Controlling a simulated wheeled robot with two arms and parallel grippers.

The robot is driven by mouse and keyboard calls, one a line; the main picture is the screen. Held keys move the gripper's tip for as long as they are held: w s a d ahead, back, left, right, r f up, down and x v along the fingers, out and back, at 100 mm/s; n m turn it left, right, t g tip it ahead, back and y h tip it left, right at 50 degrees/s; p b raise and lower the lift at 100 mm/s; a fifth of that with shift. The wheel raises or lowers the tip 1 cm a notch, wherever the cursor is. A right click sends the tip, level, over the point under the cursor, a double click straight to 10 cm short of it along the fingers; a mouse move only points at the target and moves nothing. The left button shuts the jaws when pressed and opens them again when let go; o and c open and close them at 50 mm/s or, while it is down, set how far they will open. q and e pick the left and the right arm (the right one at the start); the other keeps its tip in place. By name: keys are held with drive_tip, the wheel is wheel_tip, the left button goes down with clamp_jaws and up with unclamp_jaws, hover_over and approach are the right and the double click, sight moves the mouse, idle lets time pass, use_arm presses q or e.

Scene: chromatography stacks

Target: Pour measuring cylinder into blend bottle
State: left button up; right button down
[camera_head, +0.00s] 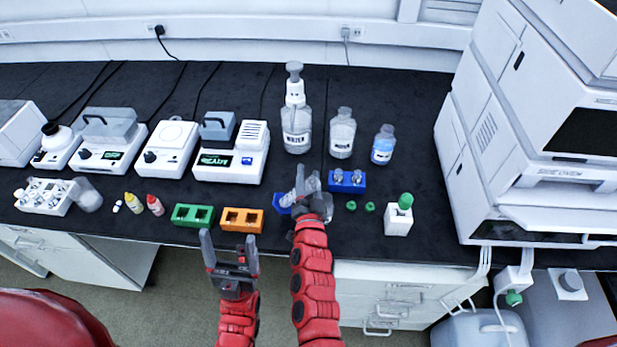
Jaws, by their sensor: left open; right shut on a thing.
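My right gripper (307,184) is over the front middle of the bench, shut on a clear vessel (327,205) that I take for the measuring cylinder. The gripper hides most of it, so its tilt and contents cannot be told. My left gripper (229,241) is open and empty at the bench's front edge, just before the orange block. Behind the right gripper stand two clear bottles with labels: a larger one (342,133) and a smaller one with blue on it (383,146). I cannot read which is the blend bottle.
A water bottle (296,125) stands behind. Blue rack (347,181), green block (193,215), orange block (241,220), small green caps (369,207) and a white holder with green-capped vial (399,215) line the front. Instruments (231,152) fill the left; a tall instrument stack (540,130) stands right.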

drive_tip(key=shift+m+b, duration=0.7)
drive_tip(key=shift+f, duration=0.1)
drive_tip(key=shift+f+m+b, duration=0.1)
drive_tip(key=shift+m+b, duration=0.4)
drive_tip(key=shift+b, duration=0.15)
idle(0.3)
